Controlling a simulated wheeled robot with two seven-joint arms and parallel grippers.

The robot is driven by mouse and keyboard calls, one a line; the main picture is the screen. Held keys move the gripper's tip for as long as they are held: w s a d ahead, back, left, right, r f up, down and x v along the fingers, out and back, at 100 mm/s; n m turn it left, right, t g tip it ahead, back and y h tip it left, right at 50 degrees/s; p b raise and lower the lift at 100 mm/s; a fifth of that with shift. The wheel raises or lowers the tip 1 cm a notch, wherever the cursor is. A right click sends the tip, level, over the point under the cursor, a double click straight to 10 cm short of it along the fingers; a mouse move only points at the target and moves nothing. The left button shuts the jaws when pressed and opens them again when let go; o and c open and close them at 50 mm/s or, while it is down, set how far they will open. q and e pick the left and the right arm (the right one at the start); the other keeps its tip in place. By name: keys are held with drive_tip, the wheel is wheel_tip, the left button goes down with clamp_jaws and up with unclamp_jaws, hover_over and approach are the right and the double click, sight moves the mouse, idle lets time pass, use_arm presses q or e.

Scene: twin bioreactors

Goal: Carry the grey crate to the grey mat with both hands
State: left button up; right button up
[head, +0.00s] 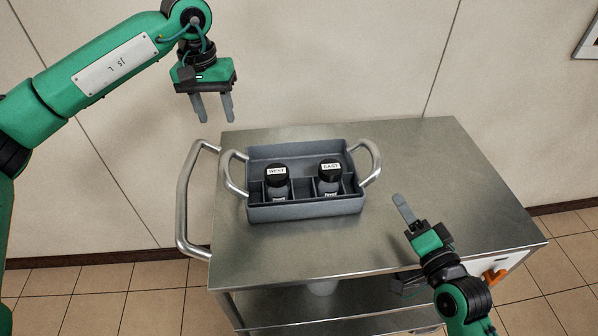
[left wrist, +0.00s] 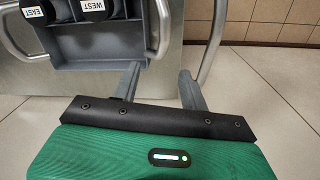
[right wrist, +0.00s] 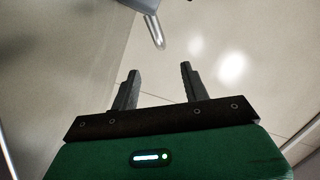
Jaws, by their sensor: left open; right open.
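The grey crate (head: 305,209) stands upright on the steel cart top, left of its middle, with a silver loop handle at each end: left (head: 231,174) and right (head: 373,163). It holds two black-capped bottles labelled WEST (head: 277,181) and EAST (head: 330,177). My left gripper (head: 214,112) is open and empty, above and behind the left handle. The crate also shows in the left wrist view (left wrist: 105,48), beyond the fingers. My right gripper (head: 403,206) is open and empty, to the right and front of the crate, apart from the right handle. No grey mat is in view.
The cart top (head: 450,180) is bare to the right of the crate. A cart push handle (head: 184,200) sticks out at the left. An orange part (head: 495,275) sits on the cart's right front. A pale wall stands behind.

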sight(225, 155)
use_arm(q)
drive_tip(key=shift+a+r, duration=0.1)
drive_tip(key=shift+a, duration=0.15)
drive_tip(key=f, duration=1.4)
drive_tip(key=shift+d, duration=0.3)
use_arm(e)
drive_tip(key=x, duration=1.3)
drive_tip(key=shift+w+a, duration=0.1)
drive_tip(key=shift+w, duration=0.3)
use_arm(q)
drive_tip(key=shift+s, duration=0.1)
drive_tip(key=shift+r, duration=0.1)
drive_tip(key=c, duration=0.9)
use_arm(e)
drive_tip(key=c, duration=1)
use_arm(q)
clamp_jaws()
use_arm(e)
clamp_jaws()
